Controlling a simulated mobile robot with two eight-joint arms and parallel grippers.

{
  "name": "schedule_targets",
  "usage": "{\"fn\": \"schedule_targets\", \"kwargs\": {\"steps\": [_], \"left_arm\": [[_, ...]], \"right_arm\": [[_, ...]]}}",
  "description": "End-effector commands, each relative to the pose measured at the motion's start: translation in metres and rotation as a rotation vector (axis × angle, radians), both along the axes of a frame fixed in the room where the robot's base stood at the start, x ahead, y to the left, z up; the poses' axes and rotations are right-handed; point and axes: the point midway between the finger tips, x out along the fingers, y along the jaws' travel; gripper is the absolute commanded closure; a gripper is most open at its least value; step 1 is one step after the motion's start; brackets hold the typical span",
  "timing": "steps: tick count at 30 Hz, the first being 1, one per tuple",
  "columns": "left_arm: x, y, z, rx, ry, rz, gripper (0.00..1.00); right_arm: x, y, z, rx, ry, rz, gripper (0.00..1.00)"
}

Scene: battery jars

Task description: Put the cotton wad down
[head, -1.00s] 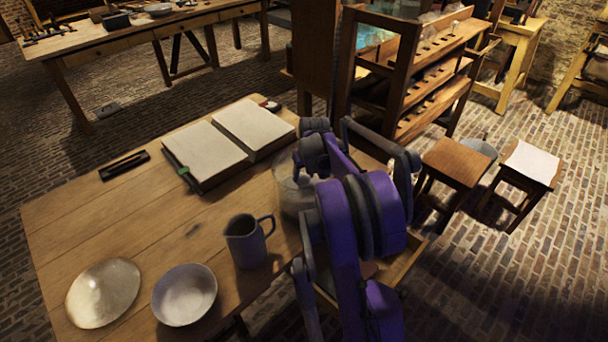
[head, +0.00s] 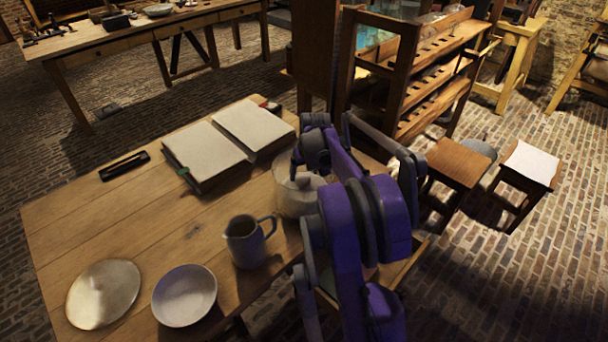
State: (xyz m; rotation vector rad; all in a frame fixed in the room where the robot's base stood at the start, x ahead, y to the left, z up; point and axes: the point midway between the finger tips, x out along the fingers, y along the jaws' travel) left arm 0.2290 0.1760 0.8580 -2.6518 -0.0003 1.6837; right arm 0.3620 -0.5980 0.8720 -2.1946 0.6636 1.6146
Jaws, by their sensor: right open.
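My right gripper (head: 312,172) is over the pale round jar (head: 290,200) at the right edge of the table. The sensor side of its jaws is small and dark in the picture, and they are open. A small pale lump (head: 304,181) shows at the jar's top just below the jaws; it may be the cotton wad, but I cannot tell for certain, nor whether it touches a finger. My purple right arm hides part of the jar's right side. My left gripper is not in view.
On the wooden table (head: 130,215) are a grey jug (head: 246,243) close to the jar, a white bowl (head: 184,296), a pale round dish or lid (head: 103,293), an open book (head: 205,151) and a black tray (head: 124,166). The table's left middle is clear.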

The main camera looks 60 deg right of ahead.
Motion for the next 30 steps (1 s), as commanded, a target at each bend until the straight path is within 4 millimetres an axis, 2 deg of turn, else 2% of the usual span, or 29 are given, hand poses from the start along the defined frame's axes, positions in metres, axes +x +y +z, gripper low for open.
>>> {"fn": "schedule_targets", "kwargs": {"steps": [6,12,18,23,26,29,30], "left_arm": [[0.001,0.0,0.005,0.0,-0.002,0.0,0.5],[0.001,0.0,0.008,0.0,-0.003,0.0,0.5],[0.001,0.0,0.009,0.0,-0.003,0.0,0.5],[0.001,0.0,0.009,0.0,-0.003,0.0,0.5],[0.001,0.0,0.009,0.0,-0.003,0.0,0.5],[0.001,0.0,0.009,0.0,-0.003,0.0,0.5],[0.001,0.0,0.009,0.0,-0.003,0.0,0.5]], "right_arm": [[-0.013,0.009,0.048,0.0,0.0,-0.002,0.17],[-0.021,0.015,0.082,0.0,0.0,-0.001,0.17],[-0.025,0.017,0.096,0.0,0.0,-0.001,0.17],[-0.024,0.024,0.097,0.0,0.0,0.006,0.17],[-0.016,0.056,0.095,-0.003,-0.001,0.043,0.17],[-0.009,0.12,0.09,-0.011,-0.007,0.117,0.17],[-0.009,0.151,0.086,-0.015,-0.011,0.154,0.17]]}}
